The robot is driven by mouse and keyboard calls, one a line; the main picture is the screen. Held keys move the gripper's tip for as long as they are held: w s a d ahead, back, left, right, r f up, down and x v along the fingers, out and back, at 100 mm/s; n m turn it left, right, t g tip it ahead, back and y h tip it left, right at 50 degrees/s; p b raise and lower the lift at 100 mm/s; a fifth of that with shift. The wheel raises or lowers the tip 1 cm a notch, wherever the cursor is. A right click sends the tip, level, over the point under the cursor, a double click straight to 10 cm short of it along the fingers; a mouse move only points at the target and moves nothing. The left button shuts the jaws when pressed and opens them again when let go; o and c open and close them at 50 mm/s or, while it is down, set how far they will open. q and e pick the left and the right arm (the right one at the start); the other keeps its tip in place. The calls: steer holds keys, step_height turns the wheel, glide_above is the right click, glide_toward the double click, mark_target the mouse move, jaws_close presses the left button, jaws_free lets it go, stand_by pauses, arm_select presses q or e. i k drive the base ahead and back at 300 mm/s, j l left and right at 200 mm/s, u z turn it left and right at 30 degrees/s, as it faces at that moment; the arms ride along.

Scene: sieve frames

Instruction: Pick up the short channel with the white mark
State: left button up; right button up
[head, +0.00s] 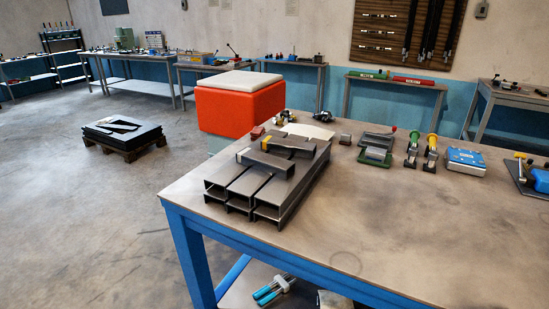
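A short dark channel (268,163) lies across the top of a stack of long channels, with a small pale, whitish mark at its left end. Just behind it lies another short channel (290,147) with a yellow mark at its left end. The two lie close together; I cannot tell if they touch. The long grey channels (285,200) lie side by side and stacked near the table's left end, their open ends facing the front. Neither of my grippers is in view.
Behind the stack lie small parts and a pale piece (308,131). Farther right are green vises (375,155), yellow-and-green clamps (430,153) and a blue box (464,162). An orange box (240,105) stands behind the table.

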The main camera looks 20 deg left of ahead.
mark_target(269, 164)
steer(key=j+z, duration=0.5)
steer(key=j, duration=0.75)
